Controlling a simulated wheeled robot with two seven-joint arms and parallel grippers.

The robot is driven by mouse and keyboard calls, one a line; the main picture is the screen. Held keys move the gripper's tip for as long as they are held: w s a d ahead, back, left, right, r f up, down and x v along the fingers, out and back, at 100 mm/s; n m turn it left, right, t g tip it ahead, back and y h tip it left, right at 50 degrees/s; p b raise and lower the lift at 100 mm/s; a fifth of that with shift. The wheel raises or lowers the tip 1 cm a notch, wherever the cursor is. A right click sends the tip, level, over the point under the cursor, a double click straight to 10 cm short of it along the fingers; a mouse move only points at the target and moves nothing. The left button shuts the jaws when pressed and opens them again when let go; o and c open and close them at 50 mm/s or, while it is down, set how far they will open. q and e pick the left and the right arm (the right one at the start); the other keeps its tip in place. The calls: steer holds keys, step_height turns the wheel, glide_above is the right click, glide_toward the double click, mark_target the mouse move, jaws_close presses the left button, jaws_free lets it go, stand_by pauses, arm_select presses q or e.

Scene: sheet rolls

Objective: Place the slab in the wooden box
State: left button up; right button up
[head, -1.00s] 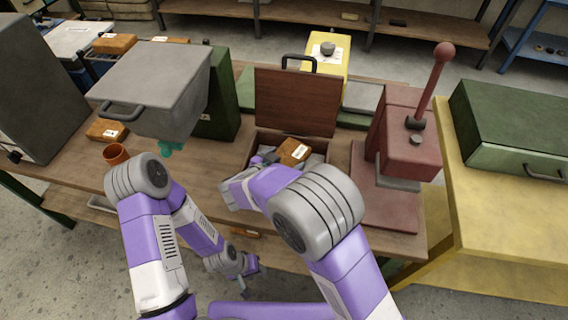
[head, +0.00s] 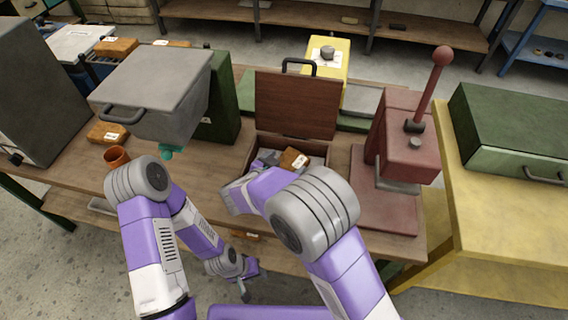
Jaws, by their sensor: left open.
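An orange-brown slab (head: 294,158) with a white label is inside the open wooden box (head: 318,148), tilted, near the middle of its opening. The box's lid (head: 297,104) stands raised at the back. My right arm reaches to the front left of the box. Grey parts of my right gripper (head: 266,159) show at the slab's left side, largely hidden by my own arm, so I cannot tell whether its fingers touch the slab. My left gripper (head: 244,288) is open and empty, low in front of the bench, away from the box.
A grey cabinet with a handle (head: 155,85) stands left of the box. A red lever press (head: 400,150) stands close on the right. More orange-brown blocks (head: 108,133) and a small orange cup (head: 116,157) are at the left. Bare wood lies between cup and box.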

steer(key=shift+s+f, duration=0.2)
steer(key=shift+f, duration=0.4)
steer(key=shift+r, duration=0.25)
steer(key=r+p+v, duration=0.1)
steer(key=p+v, duration=0.2)
steer(key=v, duration=0.9)
steer(key=shift+w, duration=0.25)
steer(key=shift+a+r, duration=0.1)
